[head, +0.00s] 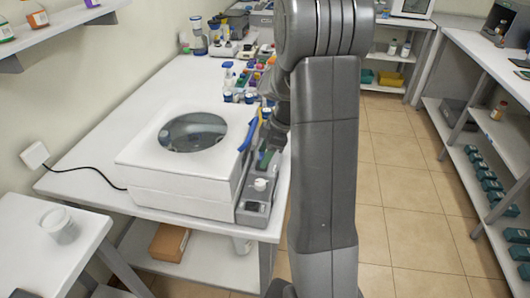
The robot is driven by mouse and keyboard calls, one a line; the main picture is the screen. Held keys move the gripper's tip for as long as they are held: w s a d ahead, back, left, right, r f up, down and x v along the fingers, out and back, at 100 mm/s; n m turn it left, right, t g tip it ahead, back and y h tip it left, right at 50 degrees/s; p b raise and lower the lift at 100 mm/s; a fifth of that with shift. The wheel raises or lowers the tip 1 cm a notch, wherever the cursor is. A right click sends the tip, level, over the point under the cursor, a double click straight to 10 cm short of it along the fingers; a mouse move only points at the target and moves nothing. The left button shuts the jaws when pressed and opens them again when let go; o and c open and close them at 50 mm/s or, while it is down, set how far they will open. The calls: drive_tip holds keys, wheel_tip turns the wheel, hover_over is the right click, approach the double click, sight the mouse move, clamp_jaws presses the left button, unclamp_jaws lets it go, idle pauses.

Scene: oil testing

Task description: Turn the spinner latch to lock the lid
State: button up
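A white boxy spinner machine (178,183) stands on the white bench. Its lid (150,150) has a round dark window (193,132) and looks closed, lying flat on the body. A grey control strip (253,212) runs along its right side, with a white knob (261,184) and a small dark display. A blue strip (247,135) stands tilted near the lid's back right corner; I cannot tell whether it is the latch. My dark wrist shows in part beside the machine's back right, partly behind my own upright arm link. My gripper's fingers cannot be made out.
Bottles and coloured small items (240,80) crowd the bench behind the machine. A white jar (58,225) stands on a side table at the left. A cardboard box (169,242) lies on the shelf below. Open tiled floor (400,200) lies at the right.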

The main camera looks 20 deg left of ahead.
drive_tip(key=c, duration=0.6)
drive_tip(key=shift+o, duration=0.2)
drive_tip(key=shift+f+m+b, duration=0.2)
drive_tip(key=shift+m+b, duration=0.4)
drive_tip(key=shift+b, duration=0.25)
drive_tip(key=shift+s+r+m+t+b, duration=0.15)
drive_tip(key=shift+m+t+b, duration=0.4)
drive_tip(key=shift+m, duration=0.35)
drive_tip(key=shift+y, duration=0.3)
drive_tip(key=o, duration=1)
drive_tip(key=shift+r, duration=0.1)
drive_tip(key=b+v, duration=0.1)
drive_tip(key=v, duration=1.2)
drive_tip(key=shift+d+r, duration=0.15)
drive_tip(key=shift+r, duration=0.2)
